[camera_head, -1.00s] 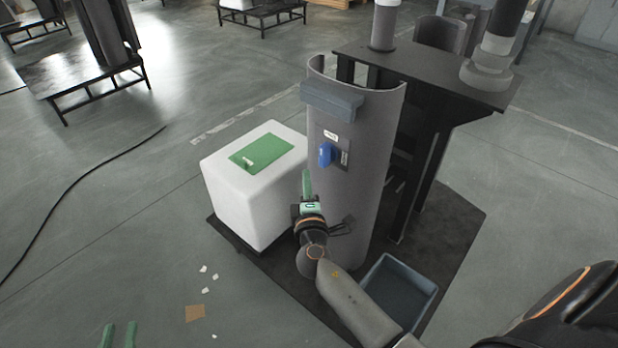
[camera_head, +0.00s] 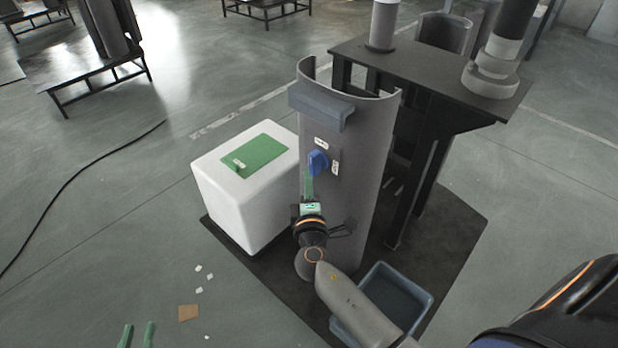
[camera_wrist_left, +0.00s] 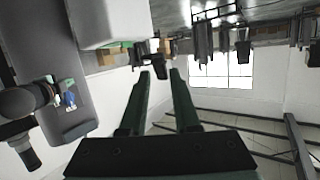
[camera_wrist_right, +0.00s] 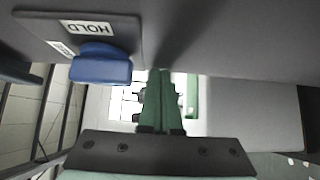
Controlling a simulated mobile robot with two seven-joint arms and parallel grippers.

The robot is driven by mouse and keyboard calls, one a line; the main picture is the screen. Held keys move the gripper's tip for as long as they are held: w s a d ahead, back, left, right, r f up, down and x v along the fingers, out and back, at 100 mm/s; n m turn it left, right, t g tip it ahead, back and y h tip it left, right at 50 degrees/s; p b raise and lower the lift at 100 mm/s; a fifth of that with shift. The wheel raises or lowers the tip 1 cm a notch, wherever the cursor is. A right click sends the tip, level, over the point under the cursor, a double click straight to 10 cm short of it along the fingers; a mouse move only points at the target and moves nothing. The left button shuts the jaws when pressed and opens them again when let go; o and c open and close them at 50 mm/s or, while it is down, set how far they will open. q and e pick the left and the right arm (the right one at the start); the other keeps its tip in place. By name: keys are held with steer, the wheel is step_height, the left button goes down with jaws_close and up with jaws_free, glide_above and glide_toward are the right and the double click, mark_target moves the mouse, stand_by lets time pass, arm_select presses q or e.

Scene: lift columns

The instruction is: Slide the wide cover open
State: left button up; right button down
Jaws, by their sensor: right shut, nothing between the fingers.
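The wide cover (camera_head: 352,190) is a tall, curved grey shell standing upright, with a grey ledge-like handle (camera_head: 320,106) near its top. A blue knob (camera_head: 318,162) sits on a plate below the handle, with white labels beside it. In the right wrist view the knob (camera_wrist_right: 100,66) is close, and one label (camera_wrist_right: 87,28) reads HOLD, upside down. My right gripper (camera_head: 308,178) is shut and empty, its green fingers (camera_wrist_right: 160,95) just below the knob, apparently apart from it. My left gripper (camera_head: 137,328) is open and empty, low at the left, away from the cover.
A white block (camera_head: 235,205) with a green top panel (camera_head: 255,155) stands left of the cover. A blue-grey bin (camera_head: 425,300) sits at the cover's foot. A dark table (camera_head: 440,75) with cylinders is behind.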

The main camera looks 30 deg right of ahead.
stand_by(0.4)
arm_select(q)
steer(key=r, duration=0.1)
steer(key=r+t, duration=0.1)
steer(key=w+r, duration=0.1)
steer(key=shift+r+m+t+h+b, duration=0.3)
steer(key=shift+r+t, duration=0.1)
steer(key=shift+a, duration=0.1)
